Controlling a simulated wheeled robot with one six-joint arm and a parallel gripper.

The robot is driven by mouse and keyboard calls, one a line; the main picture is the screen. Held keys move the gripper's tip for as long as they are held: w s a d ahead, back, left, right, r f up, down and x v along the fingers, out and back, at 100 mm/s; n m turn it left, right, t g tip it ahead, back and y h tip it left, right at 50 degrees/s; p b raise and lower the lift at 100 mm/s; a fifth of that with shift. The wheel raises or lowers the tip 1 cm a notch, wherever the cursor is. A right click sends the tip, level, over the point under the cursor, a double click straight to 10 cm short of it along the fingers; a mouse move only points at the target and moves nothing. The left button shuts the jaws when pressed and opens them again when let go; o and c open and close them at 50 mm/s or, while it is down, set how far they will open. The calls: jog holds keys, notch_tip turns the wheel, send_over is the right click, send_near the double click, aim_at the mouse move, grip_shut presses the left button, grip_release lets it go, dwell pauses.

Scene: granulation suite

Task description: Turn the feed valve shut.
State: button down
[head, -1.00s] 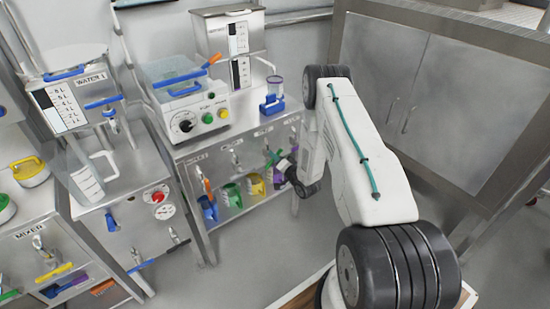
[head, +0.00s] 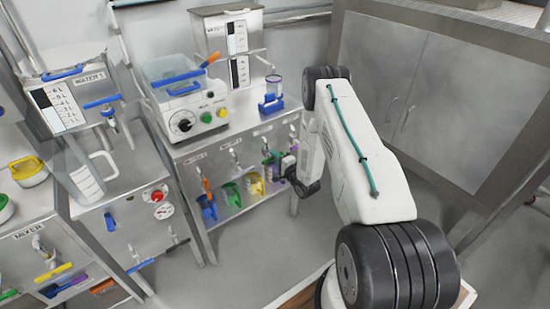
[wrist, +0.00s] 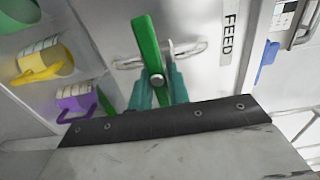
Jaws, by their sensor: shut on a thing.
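The feed valve shows in the wrist view as a bright green lever (wrist: 147,45) with a round grey pivot, in front of a metal fitting. A black "FEED" label (wrist: 229,33) is on the pale panel to its right. The lever stands close to upright in that view, its top leaning slightly left. The teal fingers of my gripper (wrist: 159,95) are shut on the lower part of the lever, one on each side. In the head view my gripper (head: 275,164) is at the right end of the cabinet front, and my arm and its small size hide much of the valve.
A grey cabinet (head: 425,90) stands at right. The floor in front is clear.

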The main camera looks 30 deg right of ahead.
dwell(0.5)
jog(key=c, duration=1.3)
grip_release()
jog(key=shift+d, duration=0.1)
jog(key=shift+c, duration=0.2)
jog(key=shift+s, duration=0.15)
jog(key=s, duration=0.7)
jog(key=shift+s, duration=0.3)
jog(key=shift+d, duration=0.1)
